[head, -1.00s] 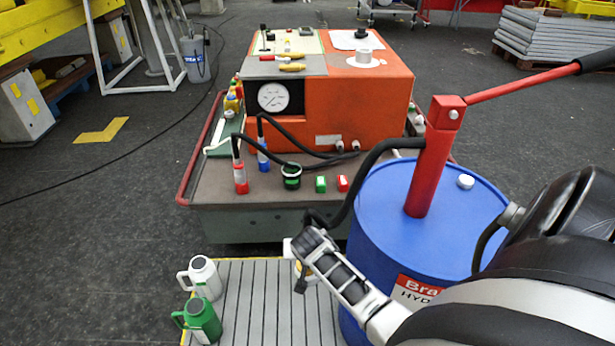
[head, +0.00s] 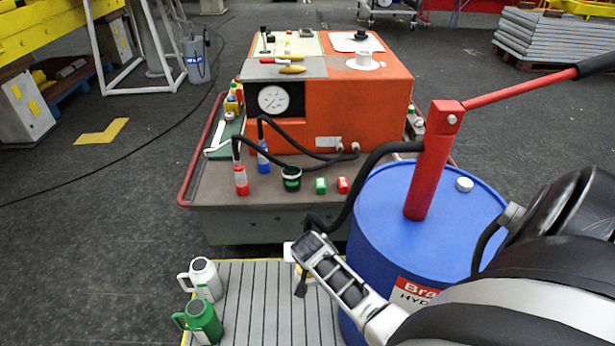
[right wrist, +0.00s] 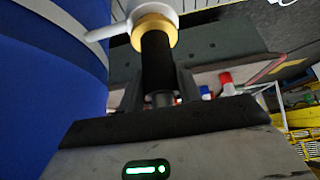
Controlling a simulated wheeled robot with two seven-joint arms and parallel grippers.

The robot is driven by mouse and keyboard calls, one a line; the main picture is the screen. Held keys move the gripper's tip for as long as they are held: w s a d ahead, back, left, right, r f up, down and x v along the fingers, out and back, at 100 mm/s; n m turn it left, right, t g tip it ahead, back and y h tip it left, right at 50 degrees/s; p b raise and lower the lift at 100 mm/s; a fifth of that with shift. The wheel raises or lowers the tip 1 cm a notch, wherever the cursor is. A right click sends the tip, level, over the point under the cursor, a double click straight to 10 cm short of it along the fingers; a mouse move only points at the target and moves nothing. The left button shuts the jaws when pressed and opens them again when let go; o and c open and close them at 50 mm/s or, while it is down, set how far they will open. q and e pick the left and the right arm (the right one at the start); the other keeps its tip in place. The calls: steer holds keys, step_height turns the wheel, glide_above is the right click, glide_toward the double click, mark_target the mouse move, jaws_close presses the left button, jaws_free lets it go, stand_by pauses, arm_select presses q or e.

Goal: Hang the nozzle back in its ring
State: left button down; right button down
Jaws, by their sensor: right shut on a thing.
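My right gripper (right wrist: 158,92) is shut on the black grip of the nozzle (right wrist: 157,60). A brass collar (right wrist: 155,30) and a pale metal part show beyond the grip. A thin pale rod (right wrist: 106,33) runs from this pale part toward the blue drum; I cannot tell whether it is the ring's bracket or part of the nozzle. In the head view my right gripper (head: 304,246) is beside the drum (head: 385,215), low at its left side, and mostly hides the nozzle. The ring itself is not clearly visible. My left gripper is out of view.
The red hand pump (head: 429,165) stands on the drum, with its black hose (head: 350,190) curving down toward my right gripper. A green cart (head: 225,222) with bottles and an orange unit (head: 350,105) stands behind. White (head: 205,278) and green (head: 203,320) jugs stand on the slatted platform (head: 262,300).

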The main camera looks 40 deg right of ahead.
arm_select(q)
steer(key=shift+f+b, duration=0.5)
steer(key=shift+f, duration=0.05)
arm_select(e)
steer(key=shift+f, duration=0.55)
steer(key=c, duration=1.3)
jaws_free()
steer(key=shift+o, duration=0.2)
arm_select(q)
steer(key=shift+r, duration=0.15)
